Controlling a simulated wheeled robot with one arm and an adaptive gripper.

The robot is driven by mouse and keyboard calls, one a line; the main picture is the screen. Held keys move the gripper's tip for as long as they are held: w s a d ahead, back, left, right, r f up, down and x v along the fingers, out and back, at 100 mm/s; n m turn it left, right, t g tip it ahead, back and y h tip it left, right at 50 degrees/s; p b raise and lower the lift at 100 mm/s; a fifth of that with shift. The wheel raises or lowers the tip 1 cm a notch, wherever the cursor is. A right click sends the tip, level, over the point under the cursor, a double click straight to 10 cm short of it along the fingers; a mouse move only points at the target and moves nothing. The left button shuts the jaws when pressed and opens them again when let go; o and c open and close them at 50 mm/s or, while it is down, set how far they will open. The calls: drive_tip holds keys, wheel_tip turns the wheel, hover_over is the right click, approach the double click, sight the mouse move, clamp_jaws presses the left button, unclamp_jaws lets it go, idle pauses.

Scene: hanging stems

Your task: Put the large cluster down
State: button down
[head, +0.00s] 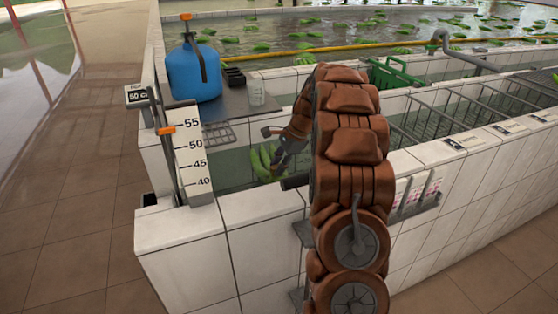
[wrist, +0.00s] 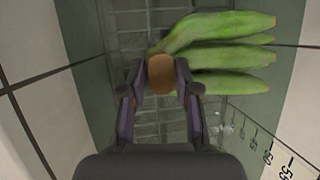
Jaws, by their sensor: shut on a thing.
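The large cluster is a bunch of several green bananas (wrist: 225,58) with a brown cut crown (wrist: 162,74). In the wrist view my gripper (wrist: 161,84) is shut on the crown, one finger on each side. The bananas stick out to the right of the fingers. In the head view the cluster (head: 262,161) hangs below and left of my gripper (head: 282,152), inside a white-tiled basin (head: 267,207). I cannot tell whether its lower tips touch anything. My brown arm hides part of the basin to the right.
A measuring board (head: 190,150) with orange markers stands at the basin's left end. A blue jug (head: 194,72) and a clear beaker (head: 257,92) stand on the grey shelf behind. Metal racks (head: 450,105) lie to the right. A grey grid (wrist: 150,40) lies below the cluster.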

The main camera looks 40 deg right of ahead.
drive_tip(key=shift+f, duration=0.55)
drive_tip(key=c, duration=0.8)
unclamp_jaws()
drive_tip(key=shift+c, duration=0.2)
drive_tip(key=shift+r, duration=0.3)
drive_tip(key=b+v, duration=0.1)
drive_tip(key=v, duration=1.1)
drive_tip(key=shift+r, duration=0.25)
